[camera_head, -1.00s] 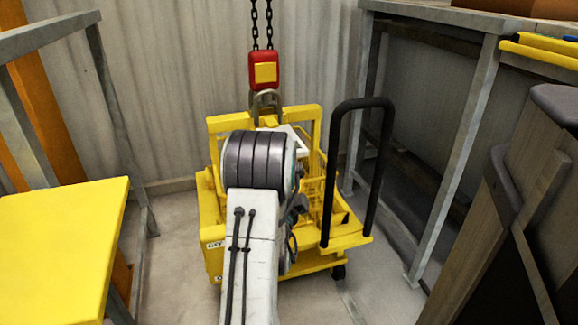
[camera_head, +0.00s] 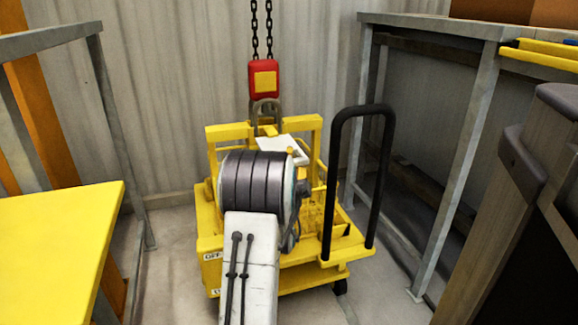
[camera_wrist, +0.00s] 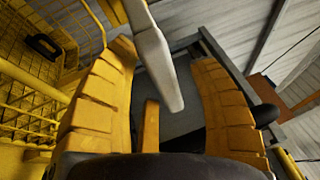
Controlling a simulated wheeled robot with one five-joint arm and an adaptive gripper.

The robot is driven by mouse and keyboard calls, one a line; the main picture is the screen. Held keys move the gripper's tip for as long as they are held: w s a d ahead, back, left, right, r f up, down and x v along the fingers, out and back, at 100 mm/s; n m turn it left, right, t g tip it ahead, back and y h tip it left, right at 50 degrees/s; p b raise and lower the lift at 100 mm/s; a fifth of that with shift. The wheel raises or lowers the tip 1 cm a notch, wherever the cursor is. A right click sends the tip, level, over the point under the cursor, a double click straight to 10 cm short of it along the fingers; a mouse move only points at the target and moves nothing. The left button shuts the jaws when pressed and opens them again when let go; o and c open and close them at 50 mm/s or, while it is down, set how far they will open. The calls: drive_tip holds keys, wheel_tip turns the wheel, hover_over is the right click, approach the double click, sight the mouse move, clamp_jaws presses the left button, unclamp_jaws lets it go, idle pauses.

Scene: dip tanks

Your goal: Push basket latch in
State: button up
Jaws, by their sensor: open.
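The yellow basket (camera_head: 315,165) stands on a yellow wheeled cart (camera_head: 335,245), partly hidden behind my arm in the head view. Its wire mesh (camera_wrist: 35,95) fills the left of the wrist view, with a dark oval piece (camera_wrist: 42,45) on it. My gripper (camera_wrist: 163,55) is open, its two ribbed yellow fingers apart. A pale grey-white bar (camera_wrist: 152,55) reaches down between the fingers, and a short yellow peg (camera_wrist: 152,125) shows below it. Neither looks clamped. I cannot tell which piece is the latch. My gripper is hidden in the head view.
A red hoist block (camera_head: 263,79) hangs on chains, its hook at the frame top. A black push handle (camera_head: 335,180) rises at the cart's right. A metal bench (camera_head: 468,150) stands right, a yellow-topped surface (camera_head: 60,245) left. Floor shows between cart and bench.

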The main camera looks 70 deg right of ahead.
clamp_jaws()
idle(0.6)
